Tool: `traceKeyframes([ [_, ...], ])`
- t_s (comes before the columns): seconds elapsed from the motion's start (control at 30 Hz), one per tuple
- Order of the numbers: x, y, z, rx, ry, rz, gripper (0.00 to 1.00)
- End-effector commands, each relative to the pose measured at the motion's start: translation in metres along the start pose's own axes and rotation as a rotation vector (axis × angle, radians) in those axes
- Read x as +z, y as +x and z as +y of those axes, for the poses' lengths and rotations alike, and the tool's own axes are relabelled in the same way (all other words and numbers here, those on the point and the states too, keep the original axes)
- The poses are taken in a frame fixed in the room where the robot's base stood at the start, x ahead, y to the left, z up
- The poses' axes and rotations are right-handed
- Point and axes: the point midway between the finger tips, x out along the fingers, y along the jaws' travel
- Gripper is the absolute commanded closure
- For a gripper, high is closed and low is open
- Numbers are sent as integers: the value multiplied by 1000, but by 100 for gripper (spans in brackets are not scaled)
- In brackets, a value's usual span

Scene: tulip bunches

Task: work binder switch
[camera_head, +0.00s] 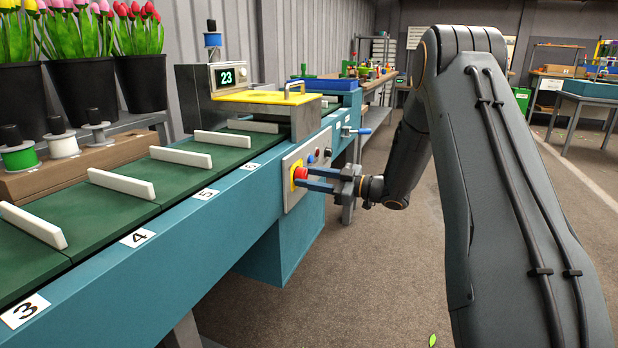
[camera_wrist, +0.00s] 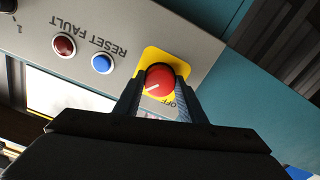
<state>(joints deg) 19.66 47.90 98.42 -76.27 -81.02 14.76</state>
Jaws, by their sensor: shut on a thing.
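The binder switch is a red rotary knob (camera_head: 301,174) on a yellow plate, set on the grey control panel (camera_head: 292,200) at the side of the teal conveyor. In the wrist view the red knob (camera_wrist: 160,80) has a white pointer line aimed toward the lower left, and "OFF" is printed on the yellow plate (camera_wrist: 151,54) at its lower right. My gripper (camera_head: 306,180) reaches in from the right with its fingers on either side of the knob. In the wrist view my gripper (camera_wrist: 160,95) is shut on the knob. Part of the plate is hidden by the fingers.
A blue button (camera_wrist: 102,64) labelled RESET and a dark red FAULT light (camera_wrist: 64,45) sit beside the knob. The binder has a yellow cover (camera_head: 266,98) and a display (camera_head: 227,75) reading 23. White dividers cross the green belt (camera_head: 120,205).

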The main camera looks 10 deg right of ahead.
Motion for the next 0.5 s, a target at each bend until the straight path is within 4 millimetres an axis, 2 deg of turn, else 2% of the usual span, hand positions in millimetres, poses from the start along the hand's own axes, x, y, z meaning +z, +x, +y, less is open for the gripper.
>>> traceKeyframes([
  [0.5,-1,0,0,-2,-460,0,86],
])
